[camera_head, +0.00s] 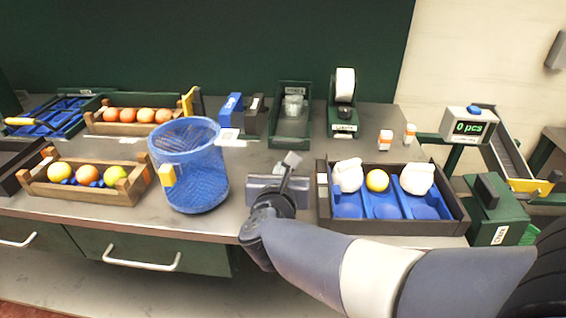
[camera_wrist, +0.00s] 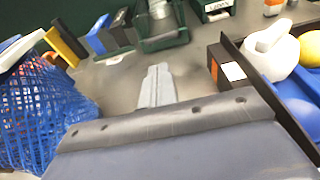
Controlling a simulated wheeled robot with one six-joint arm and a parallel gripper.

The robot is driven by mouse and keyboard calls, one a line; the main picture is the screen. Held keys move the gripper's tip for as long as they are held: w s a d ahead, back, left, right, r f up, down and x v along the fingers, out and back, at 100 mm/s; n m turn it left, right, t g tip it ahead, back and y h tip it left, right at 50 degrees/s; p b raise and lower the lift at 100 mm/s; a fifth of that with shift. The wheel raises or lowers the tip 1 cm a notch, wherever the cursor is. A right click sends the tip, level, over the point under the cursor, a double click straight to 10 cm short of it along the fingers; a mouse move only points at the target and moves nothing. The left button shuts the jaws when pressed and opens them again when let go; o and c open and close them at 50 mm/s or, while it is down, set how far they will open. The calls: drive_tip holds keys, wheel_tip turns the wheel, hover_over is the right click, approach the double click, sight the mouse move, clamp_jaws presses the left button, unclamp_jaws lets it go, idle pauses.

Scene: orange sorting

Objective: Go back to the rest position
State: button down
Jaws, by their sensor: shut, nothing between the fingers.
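My gripper (camera_head: 291,160) is over the middle of the bench, between the blue mesh basket (camera_head: 196,172) and the black tray (camera_head: 392,226). In the wrist view my gripper (camera_wrist: 157,84) shows its fingers together, with nothing between them. It appears raised over bare grey bench top. The basket also shows at the left of the wrist view (camera_wrist: 40,115). The black tray has blue compartments with two white wrapped items (camera_head: 347,175) and an orange fruit (camera_head: 377,181) between them.
Wooden crates of fruit stand at the left (camera_head: 48,190) and back left (camera_head: 98,126). A green bin (camera_head: 291,95) and label dispenser (camera_head: 342,118) stand behind my gripper. A counter display (camera_head: 468,126) and green box (camera_head: 497,212) are at the right. The bench beyond my gripper is mostly clear.

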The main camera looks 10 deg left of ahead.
drive_tip(key=shift+s, duration=0.35)
drive_tip(key=shift+w, duration=0.1)
